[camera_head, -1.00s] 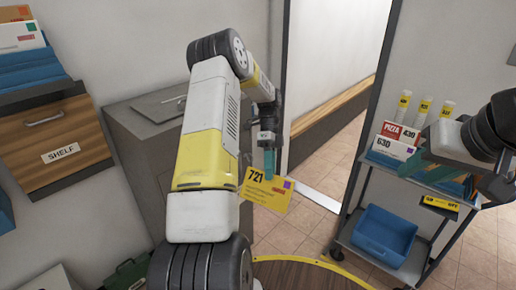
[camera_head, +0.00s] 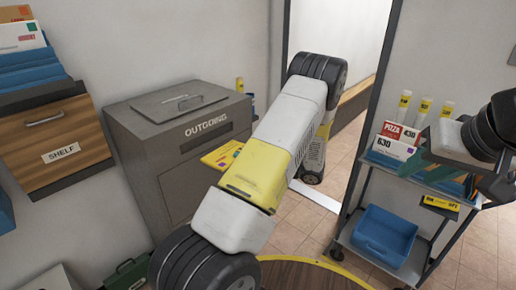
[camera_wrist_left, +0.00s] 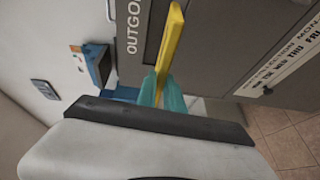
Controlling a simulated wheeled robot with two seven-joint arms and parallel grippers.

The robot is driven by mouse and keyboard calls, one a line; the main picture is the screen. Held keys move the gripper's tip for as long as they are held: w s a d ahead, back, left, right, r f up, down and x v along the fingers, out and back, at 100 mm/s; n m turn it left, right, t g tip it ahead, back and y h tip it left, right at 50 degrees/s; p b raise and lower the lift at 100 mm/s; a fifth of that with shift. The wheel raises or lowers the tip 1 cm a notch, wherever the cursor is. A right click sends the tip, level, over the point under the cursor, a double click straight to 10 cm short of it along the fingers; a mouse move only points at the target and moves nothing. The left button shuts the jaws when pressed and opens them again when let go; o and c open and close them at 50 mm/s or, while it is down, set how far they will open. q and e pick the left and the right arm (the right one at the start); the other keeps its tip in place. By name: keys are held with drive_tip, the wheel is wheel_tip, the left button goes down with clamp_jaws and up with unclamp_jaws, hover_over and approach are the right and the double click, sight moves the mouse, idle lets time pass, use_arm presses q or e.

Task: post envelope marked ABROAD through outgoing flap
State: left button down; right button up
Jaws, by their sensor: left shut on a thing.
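A yellow envelope (camera_head: 222,155) shows in the head view, partly behind my left arm, near the front of the grey box. In the left wrist view the envelope (camera_wrist_left: 170,50) is seen nearly edge-on between the teal fingers of my left gripper (camera_wrist_left: 162,95), which is shut on it. Its markings cannot be read now. The grey box (camera_head: 165,118) has a panel marked OUTGOING (camera_head: 206,125) on its upper front. The envelope appears in front of and below that panel; contact cannot be told. My right gripper (camera_head: 425,168) is at the right over the cart, its green fingers apart.
A cart (camera_head: 346,232) with envelopes, yellow-capped tubes and a blue bin (camera_head: 384,235) stands at the right. A wooden drawer marked SHELF (camera_head: 55,140) is on the left wall. A doorway opens behind my left arm.

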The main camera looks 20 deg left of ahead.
sight(224, 147)
use_arm(q)
drive_tip(key=shift+w+a+r+m+t+y, duration=0.3)
drive_tip(key=shift+w+r+t+y, duration=0.1)
drive_tip(key=shift+w+t, duration=0.25)
drive_tip(key=shift+w+a, duration=0.6)
drive_tip(key=shift+a, duration=0.85)
drive_tip(key=shift+w+a, duration=0.65)
drive_tip(key=shift+a, duration=0.8)
drive_tip(key=shift+w+a, duration=0.6)
drive_tip(key=shift+a, duration=0.95)
drive_tip(key=shift+w+a, duration=0.5)
drive_tip(key=shift+a, duration=0.7)
drive_tip(key=shift+w+a, duration=0.55)
drive_tip(key=shift+a, duration=0.7)
drive_tip(key=shift+w+a, duration=0.5)
drive_tip(key=shift+a, duration=0.7)
drive_tip(key=c, duration=1.4)
unclamp_jaws()
drive_tip(key=shift+f, duration=0.1)
